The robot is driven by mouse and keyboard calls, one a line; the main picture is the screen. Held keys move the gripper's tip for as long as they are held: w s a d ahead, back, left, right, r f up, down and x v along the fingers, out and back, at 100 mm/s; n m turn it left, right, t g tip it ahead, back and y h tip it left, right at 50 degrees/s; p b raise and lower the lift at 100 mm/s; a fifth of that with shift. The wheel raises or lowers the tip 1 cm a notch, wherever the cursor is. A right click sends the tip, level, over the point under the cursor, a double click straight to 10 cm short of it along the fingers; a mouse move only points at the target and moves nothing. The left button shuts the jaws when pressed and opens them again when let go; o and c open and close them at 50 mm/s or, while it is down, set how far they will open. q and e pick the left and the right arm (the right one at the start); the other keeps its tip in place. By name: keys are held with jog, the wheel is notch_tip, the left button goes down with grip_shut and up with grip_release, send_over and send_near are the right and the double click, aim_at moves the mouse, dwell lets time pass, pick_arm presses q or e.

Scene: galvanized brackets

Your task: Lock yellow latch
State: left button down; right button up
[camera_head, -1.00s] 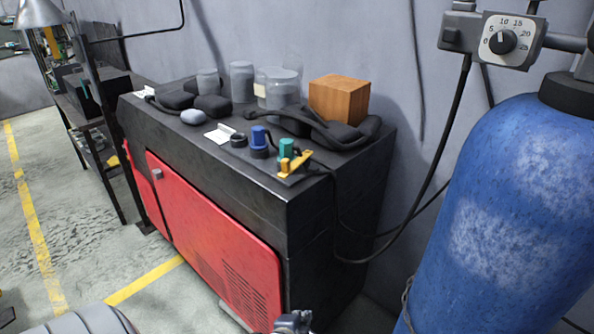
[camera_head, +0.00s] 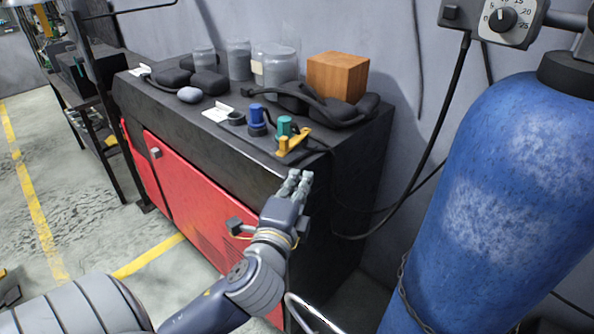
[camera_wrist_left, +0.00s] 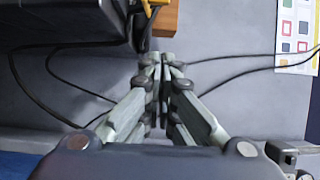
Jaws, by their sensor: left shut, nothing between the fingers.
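The yellow latch (camera_head: 293,142) sits near the front right corner of the black cabinet top, beside a green cylindrical connector (camera_head: 284,126). My left gripper (camera_head: 299,177) is shut and empty. In the head view it appears in front of the cabinet's right front corner, below the latch and apart from it. In the left wrist view the closed fingertips (camera_wrist_left: 162,60) point toward the wall and cables, with a bit of yellow, likely the latch (camera_wrist_left: 152,5), at the top edge. My right gripper is in neither view.
The black cabinet (camera_head: 215,128) with red doors holds a blue connector (camera_head: 257,118), a wooden block (camera_head: 337,76), glass jars (camera_head: 281,66) and dark pouches. A large blue gas cylinder (camera_head: 490,200) stands at the right. A black cable hangs between cabinet and wall.

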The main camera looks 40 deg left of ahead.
aim_at(283, 144)
pick_arm(q)
jog(key=w+a, duration=0.7)
jog(key=w, duration=0.1)
jog(key=shift+w+a, duration=0.15)
jog(key=shift+a, duration=0.15)
jog(key=shift+f, duration=0.1)
jog(key=shift+s+a+p, duration=0.35)
jog(key=shift+a, duration=0.55)
jog(key=shift+s+a+p, duration=0.3)
jog(key=shift+a, duration=0.55)
jog(key=shift+d, duration=0.1)
